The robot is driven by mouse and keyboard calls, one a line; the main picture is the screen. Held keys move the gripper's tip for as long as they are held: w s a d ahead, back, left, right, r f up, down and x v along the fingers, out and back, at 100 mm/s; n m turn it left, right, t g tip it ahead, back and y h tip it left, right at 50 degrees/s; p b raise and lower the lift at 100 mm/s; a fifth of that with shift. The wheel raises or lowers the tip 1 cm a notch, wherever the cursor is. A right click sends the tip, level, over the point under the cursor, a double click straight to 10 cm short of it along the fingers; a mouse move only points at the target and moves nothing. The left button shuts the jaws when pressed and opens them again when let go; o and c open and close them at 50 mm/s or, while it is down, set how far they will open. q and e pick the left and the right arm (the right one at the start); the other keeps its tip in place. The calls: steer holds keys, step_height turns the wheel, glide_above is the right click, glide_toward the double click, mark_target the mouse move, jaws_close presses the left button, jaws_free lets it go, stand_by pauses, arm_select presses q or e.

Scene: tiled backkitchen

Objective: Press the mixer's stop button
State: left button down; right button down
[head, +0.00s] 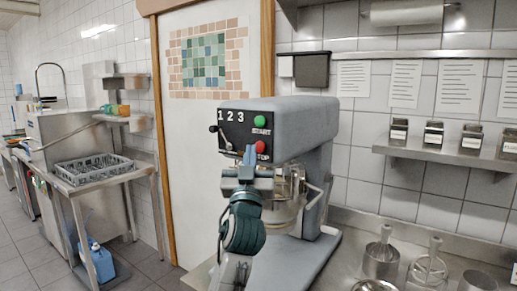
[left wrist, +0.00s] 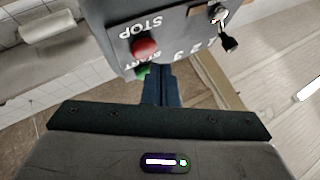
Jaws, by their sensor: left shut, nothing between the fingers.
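The grey mixer (head: 305,120) stands on the steel counter. Its black panel carries the numbers 1 2 3, a green start button (head: 260,121) and, below it, a red stop button (head: 260,147). My left gripper (head: 249,155) is shut and empty, its fingertips in front of the panel, just left of the stop button in the head view. In the left wrist view the red stop button (left wrist: 144,47) shows close by the shut fingertips (left wrist: 158,72), and the green button (left wrist: 142,72) is partly hidden beside them. I cannot tell whether the fingers touch the panel. My right gripper is not in view.
The mixer's bowl (head: 285,207) sits under its head, partly behind my left gripper. Metal pots and utensils (head: 381,258) stand on the counter to the right. A wall shelf (head: 450,160) holds several small jars. A dish rack (head: 92,170) is at the left.

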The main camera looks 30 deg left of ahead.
arm_select(q)
steer(key=shift+s, duration=0.15)
steer(key=shift+s+a, duration=0.2)
steer(key=shift+s, duration=2.2)
